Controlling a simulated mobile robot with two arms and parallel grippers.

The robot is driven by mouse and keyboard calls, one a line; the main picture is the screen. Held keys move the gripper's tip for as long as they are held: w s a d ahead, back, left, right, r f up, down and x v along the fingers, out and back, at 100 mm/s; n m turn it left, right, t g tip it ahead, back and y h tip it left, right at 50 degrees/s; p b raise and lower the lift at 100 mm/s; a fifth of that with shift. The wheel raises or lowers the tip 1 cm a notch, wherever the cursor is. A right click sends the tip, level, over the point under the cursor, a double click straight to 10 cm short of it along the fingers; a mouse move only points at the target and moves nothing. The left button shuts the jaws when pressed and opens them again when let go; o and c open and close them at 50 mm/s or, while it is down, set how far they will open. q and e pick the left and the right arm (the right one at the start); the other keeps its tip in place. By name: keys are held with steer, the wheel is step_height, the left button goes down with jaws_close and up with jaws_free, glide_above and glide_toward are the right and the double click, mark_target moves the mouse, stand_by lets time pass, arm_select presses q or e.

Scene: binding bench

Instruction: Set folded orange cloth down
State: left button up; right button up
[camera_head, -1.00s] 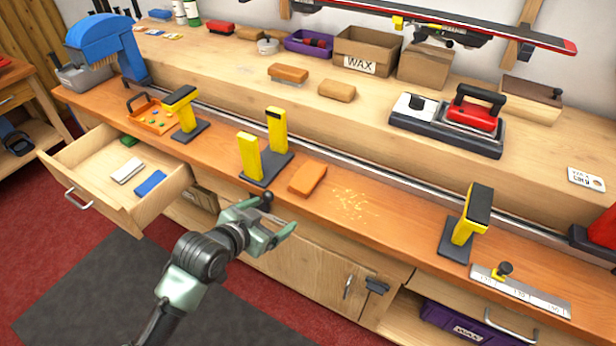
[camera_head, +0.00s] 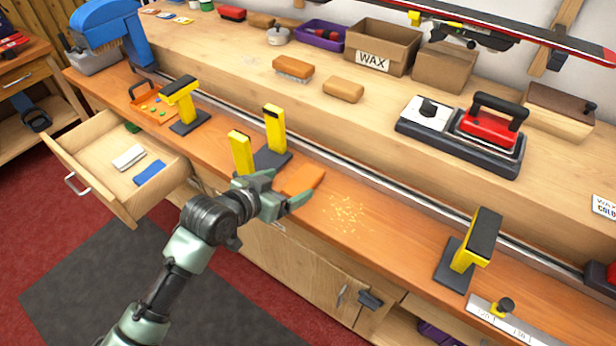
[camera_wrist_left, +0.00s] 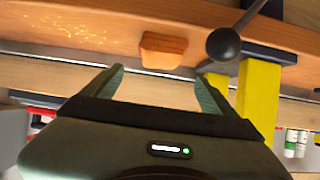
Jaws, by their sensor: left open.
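The folded orange cloth (camera_head: 303,177) lies flat on the orange bench top (camera_head: 385,225), just right of the yellow vise with two upright posts (camera_head: 275,128). My left gripper (camera_head: 289,189) is open and empty at the bench's front edge, over the near side of the cloth, and partly covers it in the head view. In the left wrist view, the cloth (camera_wrist_left: 163,50) shows beyond and between the two spread fingertips (camera_wrist_left: 158,76), apart from them. My right gripper is not in view.
Yellow shavings (camera_head: 346,212) lie right of the cloth. A single yellow post (camera_head: 470,243) stands farther right. An open drawer (camera_head: 95,170) with a white and a blue block juts out at left. A dark ball knob (camera_wrist_left: 223,44) is close to one finger in the wrist view.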

mark_target(302, 180)
arm_select(q)
steer(key=shift+f+x, duration=0.25)
steer(key=shift+x, duration=2.95)
steer(key=shift+s+a, duration=0.1)
steer(key=c, duration=1.6)
steer(key=shift+o, duration=0.2)
step_height(302, 180, up, 20)
steer(key=s+a+r+n+t+y, duration=0.1)
steer(key=s+a+r+n+y, duration=0.2)
steer(key=a, duration=0.6)
steer(key=s+a+r+n+t+y, duration=0.1)
steer(key=s+a+r+n+y, duration=0.2)
steer(key=s+a, duration=0.3)
steer(key=a+n+y, duration=0.1)
steer(key=a, duration=0.2)
steer(key=shift+s+a+r+p, duration=0.2)
steer(key=shift+s+r+p, duration=0.05)
steer(key=shift+r+p, duration=0.15)
